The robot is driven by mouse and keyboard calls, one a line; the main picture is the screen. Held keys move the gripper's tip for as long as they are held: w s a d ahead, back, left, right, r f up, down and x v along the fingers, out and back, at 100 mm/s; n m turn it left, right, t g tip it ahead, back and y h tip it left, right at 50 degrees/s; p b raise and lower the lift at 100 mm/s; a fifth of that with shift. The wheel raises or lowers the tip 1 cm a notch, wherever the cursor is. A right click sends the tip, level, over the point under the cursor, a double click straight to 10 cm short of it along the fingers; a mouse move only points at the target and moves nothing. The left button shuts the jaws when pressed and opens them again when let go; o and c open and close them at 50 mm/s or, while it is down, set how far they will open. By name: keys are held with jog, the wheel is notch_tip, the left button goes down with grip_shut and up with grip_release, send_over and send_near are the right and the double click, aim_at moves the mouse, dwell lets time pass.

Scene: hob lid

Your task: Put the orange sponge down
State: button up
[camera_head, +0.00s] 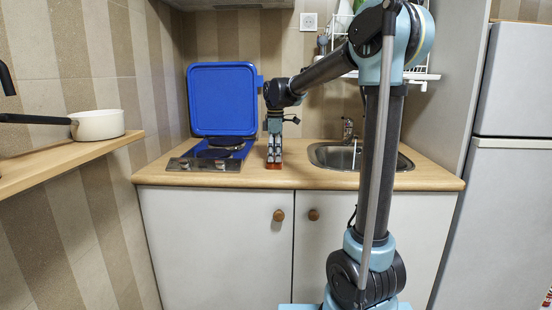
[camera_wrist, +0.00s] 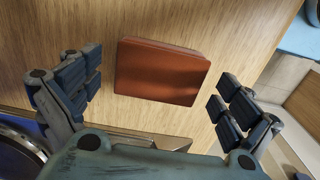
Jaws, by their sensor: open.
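The orange sponge (camera_wrist: 162,72) shows in the wrist view as a reddish-orange block. It lies on the wooden counter (camera_wrist: 225,30), between and a little beyond my fingertips. My gripper (camera_wrist: 152,92) is open, with a gap between each finger and the sponge. In the head view my gripper (camera_head: 274,152) points down at the counter, just right of the hob, and a small bit of the sponge (camera_head: 273,166) shows at its tips.
The hob (camera_head: 205,164) with its raised blue lid (camera_head: 222,98) is close on the left. A sink (camera_head: 335,156) with a tap (camera_head: 348,128) is on the right. A white saucepan (camera_head: 98,125) stands on a wooden shelf (camera_head: 75,162) at the far left.

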notch_tip(320, 180, up, 12)
dwell(0.5)
